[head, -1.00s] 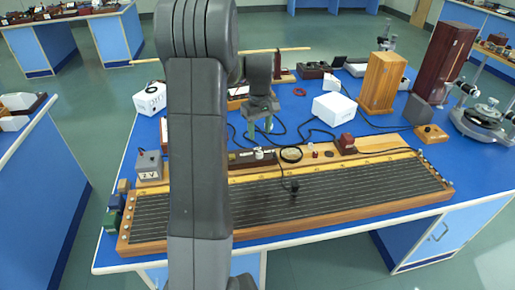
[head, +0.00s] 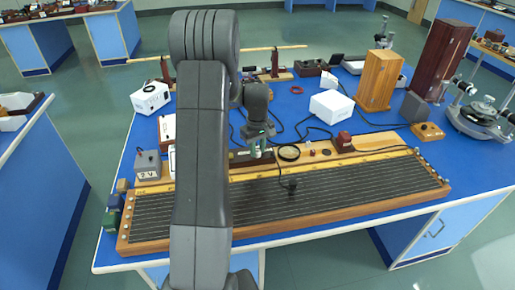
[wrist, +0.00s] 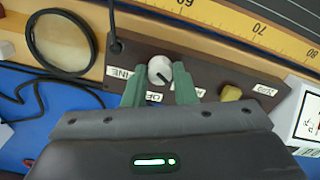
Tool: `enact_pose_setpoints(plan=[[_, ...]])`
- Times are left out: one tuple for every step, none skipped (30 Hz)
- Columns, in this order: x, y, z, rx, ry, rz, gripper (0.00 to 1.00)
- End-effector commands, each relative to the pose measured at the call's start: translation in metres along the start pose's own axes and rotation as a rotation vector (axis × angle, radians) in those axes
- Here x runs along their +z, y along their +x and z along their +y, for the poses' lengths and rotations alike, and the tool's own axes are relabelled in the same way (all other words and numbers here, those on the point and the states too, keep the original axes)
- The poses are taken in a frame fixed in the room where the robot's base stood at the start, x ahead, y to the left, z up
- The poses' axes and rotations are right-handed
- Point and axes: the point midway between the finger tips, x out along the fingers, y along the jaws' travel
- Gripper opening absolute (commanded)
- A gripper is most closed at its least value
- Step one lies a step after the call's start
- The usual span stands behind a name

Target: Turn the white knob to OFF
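The white knob (wrist: 159,70) sits on a dark brown box (wrist: 125,55) and carries a dark pointer line. In the wrist view it shows between the two green fingertips of my gripper (wrist: 160,82), one on each side, with little or no gap. I cannot tell whether they press on it. A FINE label (wrist: 127,72) is left of the knob. Another label (wrist: 158,97), partly hidden between the fingers, seems to read OF.
A black-rimmed ring (wrist: 61,42) lies left of the box, and it also shows in the head view (head: 289,153). A long wooden board with a scale (head: 330,190) lies in front. A white box (head: 331,106) stands behind. Cables cross the blue bench.

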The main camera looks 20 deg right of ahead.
Motion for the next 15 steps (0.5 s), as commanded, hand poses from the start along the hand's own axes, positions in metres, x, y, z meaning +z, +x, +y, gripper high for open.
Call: enact_pose_setpoints(plan=[[0.0000, -0.0002, 0.0000, 0.000, 0.000, 0.000, 0.13], [-0.0001, -0.0002, 0.0000, 0.000, 0.000, 0.000, 0.07], [-0.0001, -0.0002, 0.0000, 0.000, 0.000, 0.000, 0.02], [-0.0001, -0.0003, 0.0001, 0.000, 0.000, 0.000, 0.02], [-0.0001, -0.0003, 0.0001, 0.000, 0.000, 0.000, 0.02], [-0.0001, -0.0003, 0.0001, 0.000, 0.001, 0.000, 0.02], [-0.0001, -0.0003, 0.0001, 0.000, 0.003, 0.000, 0.02], [-0.0001, -0.0002, 0.0001, 0.000, 0.005, 0.000, 0.02], [-0.0001, -0.0002, 0.0001, 0.000, 0.009, 0.000, 0.02], [-0.0002, -0.0002, 0.0001, 0.000, 0.014, 0.001, 0.02], [-0.0002, -0.0001, 0.0001, 0.000, 0.020, 0.001, 0.02], [-0.0002, 0.0000, 0.0001, 0.001, 0.032, 0.001, 0.02], [-0.0002, 0.0000, 0.0002, 0.001, 0.042, 0.001, 0.02], [-0.0002, 0.0001, 0.0002, 0.001, 0.053, 0.001, 0.02], [-0.0003, 0.0002, 0.0002, 0.001, 0.073, 0.001, 0.02]])
